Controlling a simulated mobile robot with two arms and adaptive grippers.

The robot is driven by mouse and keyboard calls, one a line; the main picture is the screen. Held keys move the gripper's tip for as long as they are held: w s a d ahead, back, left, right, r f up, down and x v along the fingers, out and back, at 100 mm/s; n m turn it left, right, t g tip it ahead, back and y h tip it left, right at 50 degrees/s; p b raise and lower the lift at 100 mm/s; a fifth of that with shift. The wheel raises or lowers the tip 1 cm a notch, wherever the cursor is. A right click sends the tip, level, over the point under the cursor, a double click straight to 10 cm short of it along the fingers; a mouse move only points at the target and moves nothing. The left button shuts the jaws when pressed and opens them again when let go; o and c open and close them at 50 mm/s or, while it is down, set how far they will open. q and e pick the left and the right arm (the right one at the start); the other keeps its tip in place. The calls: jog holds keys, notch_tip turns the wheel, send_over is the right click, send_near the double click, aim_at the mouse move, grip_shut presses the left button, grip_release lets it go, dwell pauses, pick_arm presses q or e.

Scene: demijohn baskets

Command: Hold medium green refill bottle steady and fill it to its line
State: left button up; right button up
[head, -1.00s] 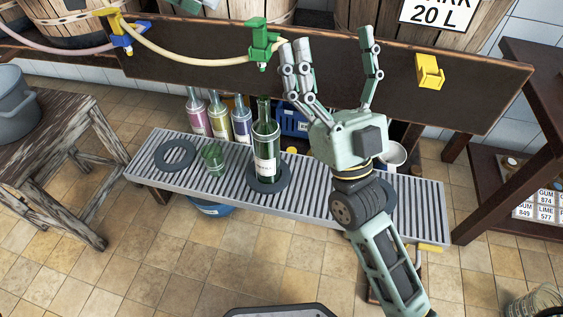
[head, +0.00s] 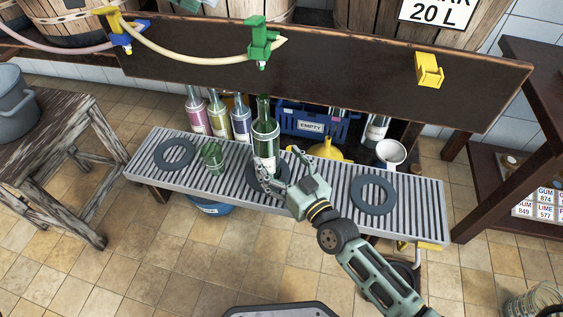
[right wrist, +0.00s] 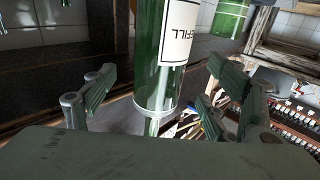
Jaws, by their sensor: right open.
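The medium green refill bottle (head: 265,131) stands upright on the middle dark ring (head: 252,181) of the slatted bench. It has a pale label; I cannot tell its fill level. The green tap (head: 262,40) is on the dark board above it, its spout apart from the bottle's mouth. My right gripper (head: 280,164) is open at the bottle's lower part, its fingers to either side. In the right wrist view the bottle (right wrist: 150,75) stands between the spread fingers (right wrist: 160,95), with gaps showing. My left gripper is not in view.
A small green glass vessel (head: 212,157) stands left of the bottle. Pink, yellow and blue-violet bottles (head: 218,117) stand behind. The right ring (head: 373,194) is bare.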

aim_at(266, 145)
jog(key=x, duration=0.6)
jog(key=shift+w+a+r, duration=0.1)
jog(key=shift+w+a, duration=0.1)
jog(key=shift+w, duration=0.1)
jog(key=shift+c, duration=0.3)
jog(key=c, duration=1.6)
